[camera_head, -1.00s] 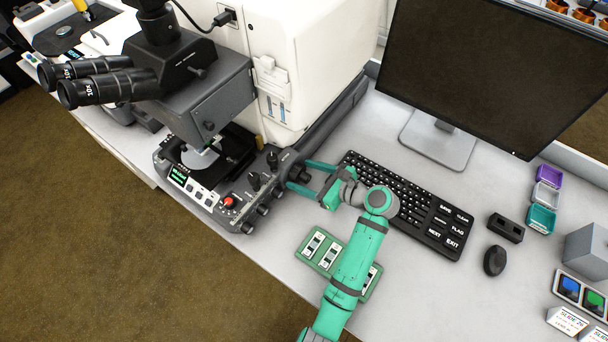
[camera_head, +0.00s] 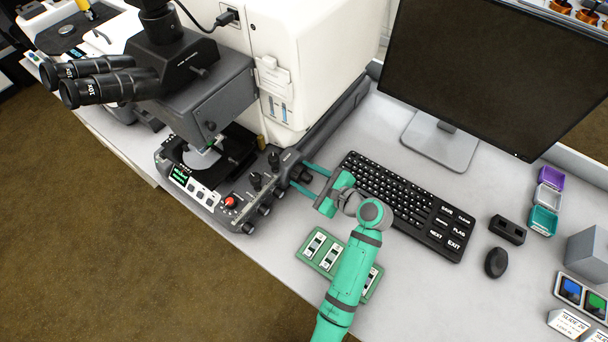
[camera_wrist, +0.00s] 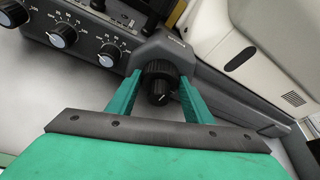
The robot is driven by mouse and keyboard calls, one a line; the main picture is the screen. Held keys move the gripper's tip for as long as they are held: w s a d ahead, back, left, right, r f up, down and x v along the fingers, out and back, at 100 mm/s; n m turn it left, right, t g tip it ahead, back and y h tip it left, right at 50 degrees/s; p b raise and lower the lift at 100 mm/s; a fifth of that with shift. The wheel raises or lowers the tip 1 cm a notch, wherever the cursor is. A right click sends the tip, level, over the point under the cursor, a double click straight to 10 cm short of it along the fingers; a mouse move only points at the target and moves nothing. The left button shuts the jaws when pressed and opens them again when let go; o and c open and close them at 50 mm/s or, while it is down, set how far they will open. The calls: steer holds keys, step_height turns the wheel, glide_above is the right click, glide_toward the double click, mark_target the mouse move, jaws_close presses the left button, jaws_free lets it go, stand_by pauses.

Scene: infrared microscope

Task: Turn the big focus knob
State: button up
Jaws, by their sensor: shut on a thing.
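The big focus knob (camera_head: 302,174) is a black ribbed knob on the right side of the microscope's grey base. In the wrist view the big focus knob (camera_wrist: 158,70) sits between my two green fingers, with a smaller black knob (camera_wrist: 160,93) with a white mark in front of it. My gripper (camera_head: 300,178) reaches in from the right with one finger on each side of the big knob. In the wrist view my gripper (camera_wrist: 160,77) is shut on it. The fingers partly cover the knob in the head view.
Smaller dials (camera_wrist: 62,36) and a red knob (camera_head: 230,202) lie along the control panel. A keyboard (camera_head: 405,200) lies right of my gripper. A green slide tray (camera_head: 309,264) lies partly under my arm. Bare tabletop lies in front of the base.

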steer(key=n+t, duration=0.2)
steer(key=n, duration=0.2)
steer(key=shift+s+f+h, duration=0.1)
steer(key=shift+s+h, duration=0.05)
steer(key=shift+h, duration=0.25)
steer(key=shift+f+n+t, duration=0.1)
steer(key=shift+n+t, duration=1)
steer(key=shift+n, duration=0.6)
steer(key=o, duration=1)
steer(key=shift+a, duration=0.1)
steer(key=shift+o, duration=0.2)
steer(key=shift+s, duration=0.1)
steer(key=v, duration=1)
steer(key=shift+s+d, duration=0.2)
steer(key=shift+s, duration=0.1)
